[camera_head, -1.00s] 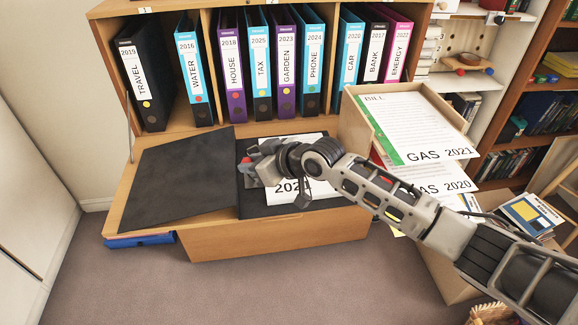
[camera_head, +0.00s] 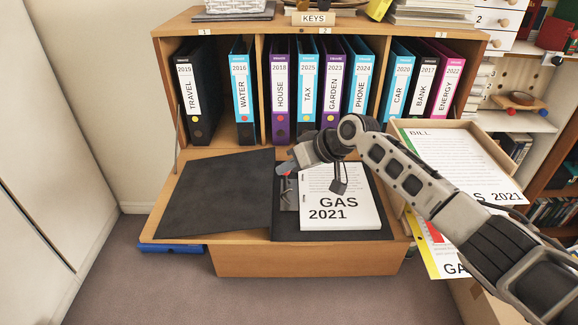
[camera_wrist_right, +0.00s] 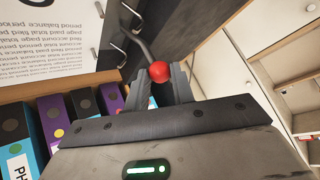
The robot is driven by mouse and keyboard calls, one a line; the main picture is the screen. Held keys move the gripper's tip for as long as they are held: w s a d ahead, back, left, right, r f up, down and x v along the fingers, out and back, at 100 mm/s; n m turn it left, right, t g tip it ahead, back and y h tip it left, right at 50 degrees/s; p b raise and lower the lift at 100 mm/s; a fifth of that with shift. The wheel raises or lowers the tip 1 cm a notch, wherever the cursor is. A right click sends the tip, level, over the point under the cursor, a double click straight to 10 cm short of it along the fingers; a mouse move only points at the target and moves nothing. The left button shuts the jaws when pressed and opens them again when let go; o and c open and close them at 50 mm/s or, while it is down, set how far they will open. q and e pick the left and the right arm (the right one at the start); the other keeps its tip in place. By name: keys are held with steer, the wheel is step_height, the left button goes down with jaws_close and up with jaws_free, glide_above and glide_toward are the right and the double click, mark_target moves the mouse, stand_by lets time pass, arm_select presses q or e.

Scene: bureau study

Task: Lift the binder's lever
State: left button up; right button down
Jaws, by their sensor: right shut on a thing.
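The open black binder lies on the bureau's fold-down desk, with its bare cover (camera_head: 215,192) on the left. A stack of paper marked GAS 2021 (camera_head: 342,212) lies on its right half. The metal lever mechanism (camera_head: 289,193) is along the stack's left edge. In the wrist view the lever (camera_wrist_right: 143,48) is a bent metal rod ending in a red ball (camera_wrist_right: 159,72). My right gripper (camera_wrist_right: 160,86) is shut on the lever at the red ball, between its fingertips. In the head view my right gripper (camera_head: 287,168) is over the mechanism, partly hiding it. My left gripper is not in view.
A row of upright binders (camera_head: 305,92) stands in the shelf behind the desk. An open box (camera_head: 488,142) with bill papers is at the right, beneath my right arm. A blue binder (camera_head: 172,248) is below the desk's left edge.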

steer(key=c, duration=1.5)
jaws_free()
steer(key=shift+o, duration=0.2)
steer(key=v, duration=1.6)
steer(key=shift+b, duration=0.35)
steer(key=shift+f, duration=0.15)
